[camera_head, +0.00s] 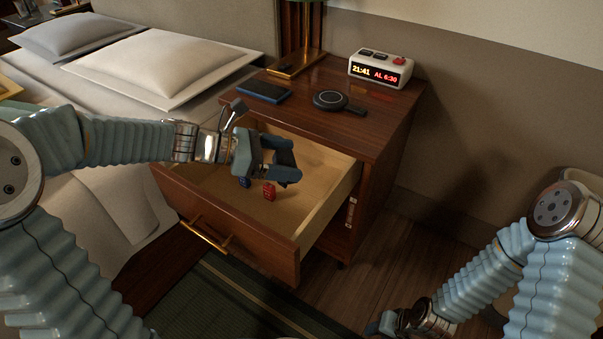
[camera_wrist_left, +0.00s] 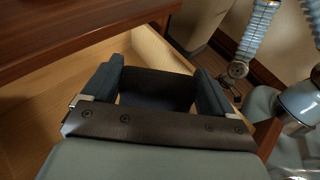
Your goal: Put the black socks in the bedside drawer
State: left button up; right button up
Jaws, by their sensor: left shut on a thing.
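The bedside drawer (camera_head: 240,238) is pulled open from the dark wood nightstand. My left gripper (camera_head: 283,165) is over the open drawer, shut on the black socks. In the left wrist view the socks (camera_wrist_left: 155,88) show as a dark bundle spanning between both fingers (camera_wrist_left: 155,95), with the pale drawer wall behind. In the head view the socks are hard to tell apart from the dark fingers. I cannot tell whether the socks touch the drawer floor. My right gripper (camera_head: 385,326) is low at the bottom edge of the head view, small and partly cut off.
A red item (camera_head: 269,191) and a blue item (camera_head: 245,182) lie in the drawer below my left gripper. The bed is left.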

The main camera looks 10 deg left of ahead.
pick_arm(q)
jog(key=w+f, duration=0.2)
jog(key=w+f+b, duration=0.1)
jog(key=w+f, duration=0.1)
jog(key=w, duration=0.1)
jog(key=w+d+f, duration=0.1)
jog(key=w+f, duration=0.1)
jog(key=shift+w+d+f, duration=0.1)
jog(key=shift+w+f, duration=0.25)
jog(key=shift+f, duration=0.05)
jog(key=shift+w+d+f+b, duration=0.1)
jog(key=shift+w+b, duration=0.15)
jog(key=shift+b, duration=0.05)
jog(key=f, duration=0.1)
jog(key=f+b, duration=0.1)
jog(key=f, duration=0.1)
jog(key=shift+w+f, duration=0.2)
jog(key=shift+w, duration=0.15)
jog(key=shift+f, duration=0.25)
